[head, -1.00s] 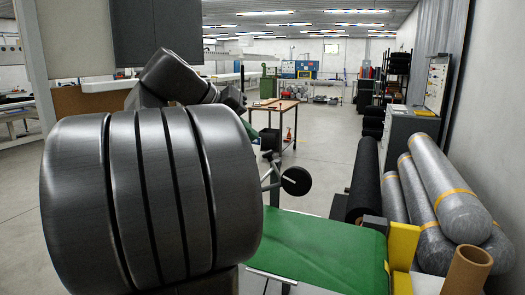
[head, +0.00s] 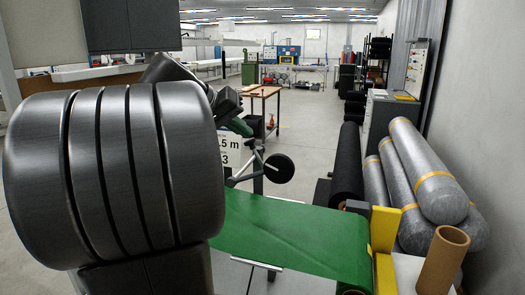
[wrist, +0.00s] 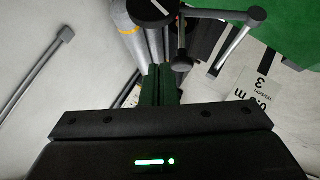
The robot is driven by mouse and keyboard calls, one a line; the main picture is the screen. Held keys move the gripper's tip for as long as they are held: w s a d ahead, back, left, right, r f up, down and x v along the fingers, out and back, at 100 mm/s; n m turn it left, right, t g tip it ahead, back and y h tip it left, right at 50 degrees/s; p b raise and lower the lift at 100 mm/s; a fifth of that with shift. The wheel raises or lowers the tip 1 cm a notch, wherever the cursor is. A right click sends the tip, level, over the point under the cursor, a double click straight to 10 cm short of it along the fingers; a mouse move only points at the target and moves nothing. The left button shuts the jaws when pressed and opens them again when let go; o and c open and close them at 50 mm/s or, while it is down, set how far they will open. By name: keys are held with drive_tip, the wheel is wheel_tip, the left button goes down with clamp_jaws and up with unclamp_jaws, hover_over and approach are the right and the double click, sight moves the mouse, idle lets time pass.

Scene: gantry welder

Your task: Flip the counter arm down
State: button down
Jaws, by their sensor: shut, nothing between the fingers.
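The counter arm shows in the head view as a thin metal linkage with a black wheel (head: 279,168) at its right end, beside the green cloth. In the wrist view the black wheel (wrist: 152,10) is at the top edge, with a grey rod and a dark round knob (wrist: 182,61) near it. My gripper (wrist: 160,84) is shut, its green fingers together and empty, pointing toward the wheel and knob but apparently apart from them. In the head view my gripper (head: 238,126) is above and left of the wheel, partly hidden by my own arm.
Green cloth (head: 290,238) lies on the table, with a yellow block (head: 384,230) and a cardboard tube (head: 442,262) at its right. A counter sign (head: 229,148) is left of the wheel. Open floor lies beyond.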

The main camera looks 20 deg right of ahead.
drive_tip(key=d+f, duration=0.5)
drive_tip(key=f, duration=0.1)
drive_tip(key=shift+s+p, duration=0.4)
drive_tip(key=shift+f, duration=0.15)
drive_tip(key=d+f+m+t+y+b, duration=0.1)
drive_tip(key=f+y+b, duration=0.1)
drive_tip(key=f, duration=0.3)
drive_tip(key=s+d+f+m+t+y+b, duration=0.1)
drive_tip(key=f+t+y+b, duration=0.1)
drive_tip(key=f+b, duration=0.3)
drive_tip(key=s+d+f+m+t+y+b, duration=0.1)
drive_tip(key=f+y+b, duration=0.1)
drive_tip(key=f, duration=0.5)
drive_tip(key=shift+s+d+y+b, duration=0.15)
drive_tip(key=shift+s+y+b, duration=0.15)
drive_tip(key=shift+b, duration=0.5)
drive_tip(key=shift+f, duration=0.15)
